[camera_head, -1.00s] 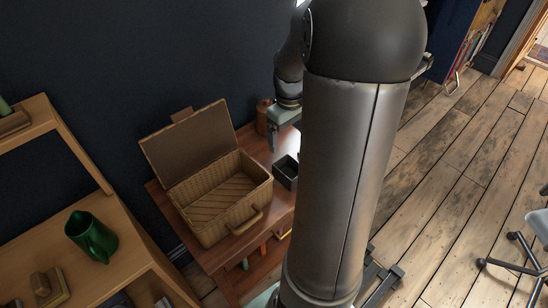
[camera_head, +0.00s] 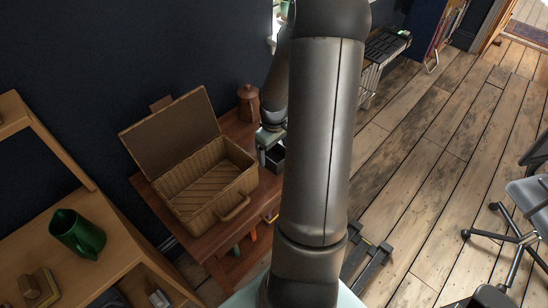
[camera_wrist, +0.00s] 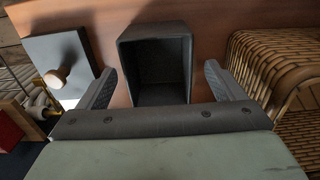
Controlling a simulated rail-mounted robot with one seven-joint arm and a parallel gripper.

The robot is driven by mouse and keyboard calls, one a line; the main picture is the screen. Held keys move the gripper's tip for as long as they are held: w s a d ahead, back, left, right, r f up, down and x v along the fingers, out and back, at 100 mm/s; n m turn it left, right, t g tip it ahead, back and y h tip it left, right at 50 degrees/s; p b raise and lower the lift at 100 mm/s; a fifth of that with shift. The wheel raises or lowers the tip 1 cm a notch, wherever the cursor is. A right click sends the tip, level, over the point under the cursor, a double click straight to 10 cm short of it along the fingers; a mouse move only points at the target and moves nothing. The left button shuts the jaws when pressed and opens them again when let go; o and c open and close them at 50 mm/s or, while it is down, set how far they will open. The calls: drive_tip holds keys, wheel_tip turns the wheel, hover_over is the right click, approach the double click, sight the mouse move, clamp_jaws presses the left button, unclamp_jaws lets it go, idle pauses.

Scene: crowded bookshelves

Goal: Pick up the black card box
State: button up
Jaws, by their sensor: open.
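The black card box (camera_wrist: 158,62) is an open, empty dark box on the reddish-brown wooden table (camera_wrist: 215,15). In the wrist view it lies straight ahead, between the two fingers of my gripper (camera_wrist: 162,88), with a gap at each side. My gripper is open and holds nothing. In the head view my gripper (camera_head: 267,150) is at the box (camera_head: 276,158) on the table's right side. My arm hides part of the box there.
An open, empty wicker basket (camera_head: 215,185) stands left of the box, and its weave shows close by on the right in the wrist view (camera_wrist: 268,65). A brown lidded canister (camera_head: 248,103) stands behind. A green pitcher (camera_head: 78,234) is on the left shelf.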

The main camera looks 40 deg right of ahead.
sight(274, 155)
wheel_tip(274, 155, down, 3)
drive_tip(key=shift+w+d+f, duration=0.1)
drive_tip(key=shift+w+f, duration=0.05)
drive_tip(key=shift+c, duration=0.3)
drive_tip(key=c, duration=1)
